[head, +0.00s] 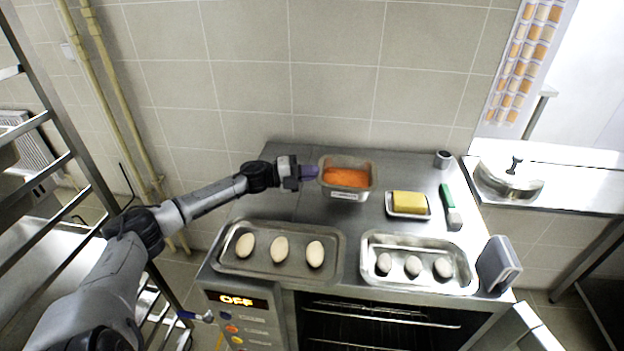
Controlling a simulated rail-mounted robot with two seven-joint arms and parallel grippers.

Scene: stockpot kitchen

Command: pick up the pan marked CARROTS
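A small rectangular metal pan (323,182) holds orange, finely cut contents and stands at the back of the steel counter in the head view. A pale label is on its front, but its lettering is too small to read. My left gripper (310,172) reaches in from the left, with its purplish fingertips at the pan's left rim. I cannot tell whether the fingers touch the rim or are closed on it. My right gripper is not in view.
Two metal trays with pale oval items, a left tray (228,262) and a right tray (368,276), lie in front. A yellow block (408,202) on a dish and a green-handled brush (447,197) are right of the pan. A rack (50,165) stands left.

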